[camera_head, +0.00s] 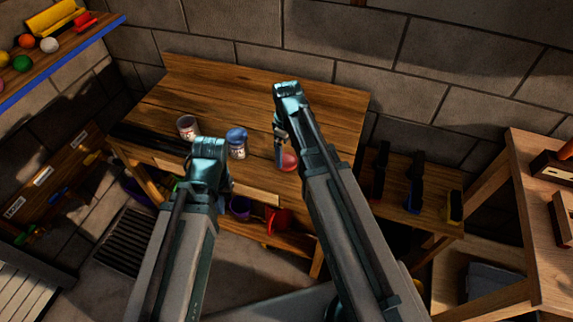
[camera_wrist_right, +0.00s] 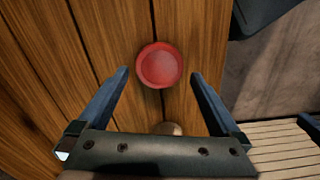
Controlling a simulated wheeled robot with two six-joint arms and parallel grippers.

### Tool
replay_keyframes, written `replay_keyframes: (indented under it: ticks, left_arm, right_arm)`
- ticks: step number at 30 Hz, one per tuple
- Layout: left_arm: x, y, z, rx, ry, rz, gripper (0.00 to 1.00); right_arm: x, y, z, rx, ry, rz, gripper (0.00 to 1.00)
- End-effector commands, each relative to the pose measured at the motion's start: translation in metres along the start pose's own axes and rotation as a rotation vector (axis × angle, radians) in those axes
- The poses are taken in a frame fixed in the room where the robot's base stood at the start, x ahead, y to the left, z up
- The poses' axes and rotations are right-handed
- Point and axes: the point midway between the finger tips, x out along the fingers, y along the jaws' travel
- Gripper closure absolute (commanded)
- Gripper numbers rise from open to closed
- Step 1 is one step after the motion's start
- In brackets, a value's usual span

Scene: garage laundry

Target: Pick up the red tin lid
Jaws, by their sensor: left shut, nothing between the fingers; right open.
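The red tin lid (camera_head: 288,161) lies flat on the wooden workbench (camera_head: 210,85), near its front edge. In the right wrist view the red lid (camera_wrist_right: 159,65) is a round disc with a raised rim, centred ahead of the fingers. My right gripper (camera_wrist_right: 155,95) is open, with its fingertips to either side of the lid's near side and nothing held. In the head view my right gripper (camera_head: 281,145) is partly hidden by its own arm, beside the lid. My left gripper (camera_head: 190,165) is shut and empty in front of the bench.
A blue-lidded jar (camera_head: 237,144) and a dark-topped tin (camera_head: 187,128) stand on the bench left of the lid. The back of the bench is clear.

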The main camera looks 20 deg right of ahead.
Motion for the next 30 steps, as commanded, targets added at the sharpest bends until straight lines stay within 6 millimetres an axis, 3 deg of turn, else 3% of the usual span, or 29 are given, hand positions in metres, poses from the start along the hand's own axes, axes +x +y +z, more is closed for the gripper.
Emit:
replay_keyframes:
  ticks: [1, 7, 17, 28, 30]
  left_arm:
    - [0.012, 0.001, -0.001, 0.000, 0.000, 0.000, 1.00]
    - [0.036, 0.004, -0.002, 0.000, 0.000, 0.000, 1.00]
    - [0.039, 0.004, -0.002, 0.000, 0.000, 0.000, 1.00]
    - [0.039, 0.004, -0.002, 0.000, 0.000, 0.000, 1.00]
    - [0.039, 0.004, -0.002, 0.000, 0.000, 0.000, 1.00]
  right_arm:
    - [0.012, 0.000, 0.000, 0.000, 0.000, 0.000, 0.00]
    - [0.036, 0.001, 0.000, 0.000, 0.000, 0.000, 0.00]
    - [0.039, 0.001, 0.000, 0.000, 0.000, 0.000, 0.00]
    - [0.039, 0.001, 0.000, 0.000, 0.000, 0.000, 0.63]
    - [0.039, 0.001, 0.000, 0.000, 0.000, 0.000, 0.65]
